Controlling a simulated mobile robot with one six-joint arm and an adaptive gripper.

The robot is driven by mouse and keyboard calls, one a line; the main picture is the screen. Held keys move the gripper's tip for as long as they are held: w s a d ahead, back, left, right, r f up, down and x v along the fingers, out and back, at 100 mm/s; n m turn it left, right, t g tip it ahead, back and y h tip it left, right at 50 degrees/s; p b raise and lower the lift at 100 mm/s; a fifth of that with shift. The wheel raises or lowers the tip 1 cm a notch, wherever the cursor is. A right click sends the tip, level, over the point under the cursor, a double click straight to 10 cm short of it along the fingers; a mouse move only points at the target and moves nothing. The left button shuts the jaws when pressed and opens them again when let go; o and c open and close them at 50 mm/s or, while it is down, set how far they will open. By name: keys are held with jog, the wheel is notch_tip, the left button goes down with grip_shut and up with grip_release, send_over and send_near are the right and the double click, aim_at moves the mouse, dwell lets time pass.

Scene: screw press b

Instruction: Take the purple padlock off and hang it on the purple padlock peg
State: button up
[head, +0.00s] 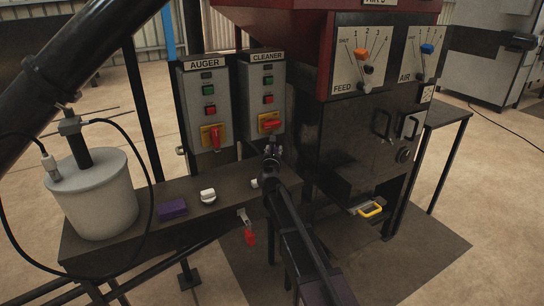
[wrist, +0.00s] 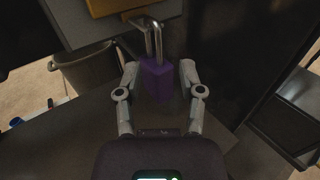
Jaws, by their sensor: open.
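The purple padlock (wrist: 157,80) hangs upright by its silver shackle (wrist: 153,38) below a grey box with a yellow plate (wrist: 120,6) in the wrist view. My gripper (wrist: 158,74) is open, with one finger on each side of the padlock body. A small gap shows on the right; on the left the finger is very near, and I cannot tell if it touches. In the head view my gripper (head: 272,152) is below the CLEANER switch box (head: 264,90), and the padlock is hidden there. I cannot make out the purple padlock peg.
The AUGER box (head: 205,105) stands left of the CLEANER box. The dark bench (head: 115,240) bears a grey pot (head: 92,200), a purple block (head: 172,210) and a white knob (head: 208,195). A red item (head: 250,237) hangs at its front. The machine (head: 350,140) stands close on the right.

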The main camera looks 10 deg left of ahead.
aim_at(275, 147)
jog(key=shift+w, duration=1.85)
grip_shut()
grip_release()
jog(key=shift+s, duration=0.1)
jog(key=s, duration=1.1)
jog(key=shift+s, duration=0.4)
jog(key=shift+d, duration=0.1)
